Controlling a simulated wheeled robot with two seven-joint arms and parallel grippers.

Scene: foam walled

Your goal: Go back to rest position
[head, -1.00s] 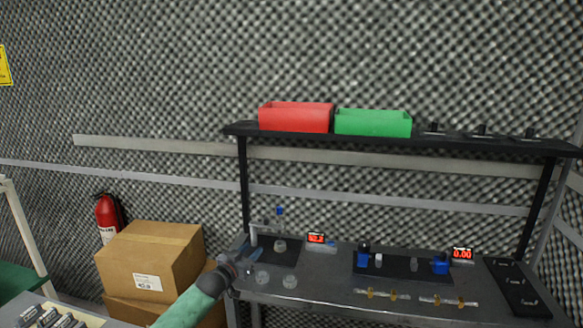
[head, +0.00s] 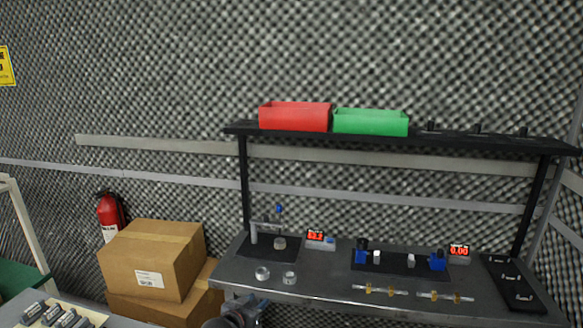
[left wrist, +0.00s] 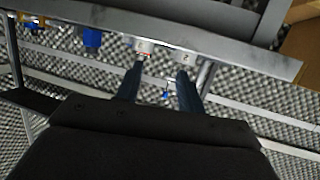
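My left gripper (head: 252,308) is at the bottom edge of the head view, low in front of the workbench (head: 330,290); most of its arm is out of frame. In the left wrist view its two dark fingers (left wrist: 160,88) stand apart with nothing held between them. Two small clear round pieces, one left (head: 262,273) and one right (head: 289,278), rest on the bench's left part, apart from the gripper. My right gripper is in neither view.
The bench carries a stand (head: 262,235), two blue fixtures, displays and a dark tray (head: 512,283). A shelf above holds a red bin (head: 295,117) and a green bin (head: 370,122). Cardboard boxes (head: 152,258) and a fire extinguisher (head: 109,216) stand left of the bench.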

